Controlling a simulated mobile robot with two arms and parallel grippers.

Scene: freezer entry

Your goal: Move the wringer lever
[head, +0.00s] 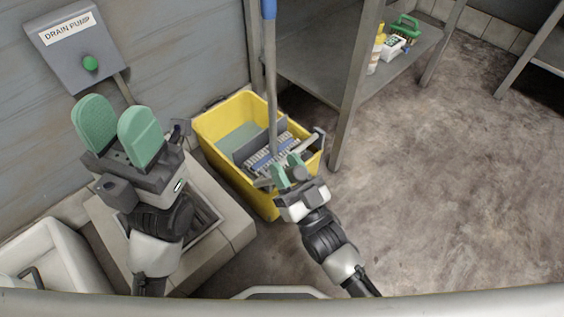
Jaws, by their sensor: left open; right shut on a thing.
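The yellow mop bucket (265,200) stands on the floor against the wall, with a grey wringer and a striped mop head (270,155) in it. The grey wringer lever (312,141) is at the bucket's right side, its end angled up. My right gripper (288,170) is at the bucket's front right edge, its green fingers shut on the lever; the fingers partly hide the grip. My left gripper (118,130) is open and empty, its green pads raised in front of the wall, left of the bucket.
A mop handle (270,70) rises from the bucket. A drain pump box (75,45) is on the wall. A floor drain and white basin (50,265) lie left. The right floor is clear.

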